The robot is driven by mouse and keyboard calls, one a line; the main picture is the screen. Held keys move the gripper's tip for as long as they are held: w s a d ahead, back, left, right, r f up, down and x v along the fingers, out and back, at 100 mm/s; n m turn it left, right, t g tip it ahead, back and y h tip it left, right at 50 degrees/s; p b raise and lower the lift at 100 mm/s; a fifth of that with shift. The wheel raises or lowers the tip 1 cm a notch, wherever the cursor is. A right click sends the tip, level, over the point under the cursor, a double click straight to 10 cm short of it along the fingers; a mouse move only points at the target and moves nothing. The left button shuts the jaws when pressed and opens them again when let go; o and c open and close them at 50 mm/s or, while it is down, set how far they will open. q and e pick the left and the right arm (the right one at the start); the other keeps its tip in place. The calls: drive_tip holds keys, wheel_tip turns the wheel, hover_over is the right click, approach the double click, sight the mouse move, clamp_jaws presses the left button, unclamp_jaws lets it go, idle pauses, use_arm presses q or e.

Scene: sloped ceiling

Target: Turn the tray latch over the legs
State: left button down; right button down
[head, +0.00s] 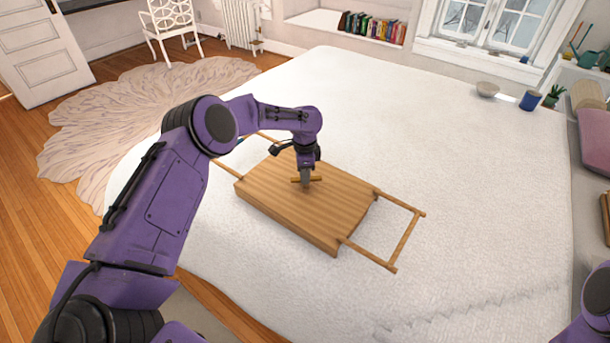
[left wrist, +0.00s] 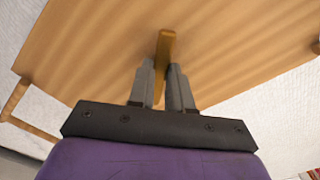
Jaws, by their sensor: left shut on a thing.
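A wooden tray (head: 275,203) lies upside down on a white bed, its flat underside facing up. One leg frame (head: 406,241) sticks out flat past its right end, and another (head: 228,172) sticks out past its left end, partly behind my arm. A small wooden bar, the latch (head: 317,178), sits at the middle of the underside; it also shows in the left wrist view (left wrist: 166,42). My left gripper (head: 305,182) points down over the tray and is shut on the latch, with its fingers (left wrist: 166,85) on either side of it. My right gripper is not in view.
The white bed (head: 450,160) is clear around the tray. A bowl (head: 487,89) and a blue cup (head: 530,100) stand at the far right. Books (head: 372,27) line a niche at the back. A white chair (head: 170,25) and a round rug (head: 130,110) are at the left.

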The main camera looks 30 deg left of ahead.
use_arm(q)
drive_tip(key=m+b, duration=0.1)
drive_tip(key=m, duration=0.3)
drive_tip(key=shift+w+m, duration=0.1)
drive_tip(key=shift+m, duration=0.2)
drive_tip(key=shift+w+m, duration=0.1)
drive_tip(key=shift+m, duration=1.8)
drive_tip(key=shift+b, duration=0.3)
drive_tip(key=c, duration=1)
unclamp_jaws()
drive_tip(key=shift+c, duration=0.2)
wheel_tip(320, 180, up, 10)
drive_tip(key=b, duration=0.1)
drive_tip(key=shift+r, duration=0.25)
drive_tip(key=shift+r, duration=0.1)
